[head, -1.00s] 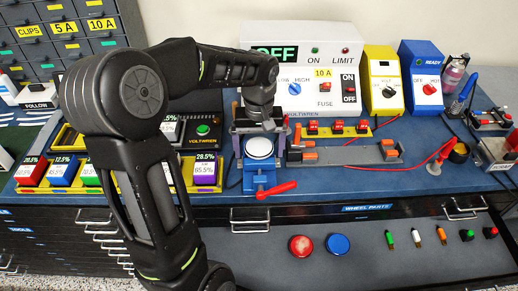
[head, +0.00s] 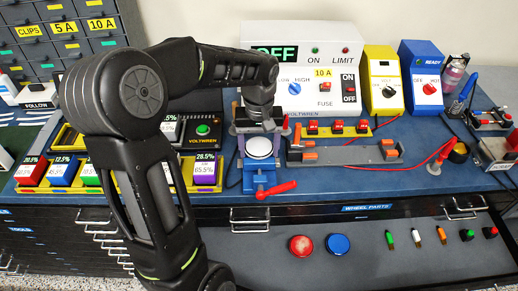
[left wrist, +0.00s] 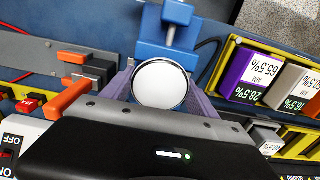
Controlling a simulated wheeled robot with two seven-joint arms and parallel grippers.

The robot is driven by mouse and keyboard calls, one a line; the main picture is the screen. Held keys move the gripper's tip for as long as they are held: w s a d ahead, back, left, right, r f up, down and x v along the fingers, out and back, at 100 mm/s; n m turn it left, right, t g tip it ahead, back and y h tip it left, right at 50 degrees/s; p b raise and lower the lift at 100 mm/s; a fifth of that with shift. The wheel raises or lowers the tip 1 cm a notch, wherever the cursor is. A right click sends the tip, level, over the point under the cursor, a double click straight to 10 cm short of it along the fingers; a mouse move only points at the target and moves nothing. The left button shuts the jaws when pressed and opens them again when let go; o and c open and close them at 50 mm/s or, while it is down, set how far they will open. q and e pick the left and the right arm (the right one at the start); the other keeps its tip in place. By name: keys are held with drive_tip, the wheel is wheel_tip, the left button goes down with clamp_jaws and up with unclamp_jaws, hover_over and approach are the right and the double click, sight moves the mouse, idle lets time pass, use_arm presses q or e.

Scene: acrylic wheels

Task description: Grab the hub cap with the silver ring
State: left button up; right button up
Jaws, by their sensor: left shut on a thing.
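A round white cap with a silver rim (head: 259,148) sits at the top of the small blue vise (head: 260,182), which has a red handle. The cap also shows in the left wrist view (left wrist: 160,84), face toward the camera. My left gripper (head: 258,154) points down there, its purple fingers on both sides of the cap, shut on it. In the left wrist view the fingers flank the cap and the blue vise (left wrist: 165,47) lies just beyond. Whether the cap still touches the vise is hidden. My right gripper is not in view.
A grey fixture (head: 345,153) with orange blocks stands right of the vise. Colored boxes in a yellow tray (head: 125,190) are on the left. A red disc (head: 301,246) and a blue disc (head: 337,245) lie in the open drawer in front. The power unit (head: 305,75) stands behind.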

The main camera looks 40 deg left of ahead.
sight(259, 146)
use_arm(q)
wheel_tip(259, 146, up, 10)
drive_tip(key=shift+b, duration=0.3)
idle(0.4)
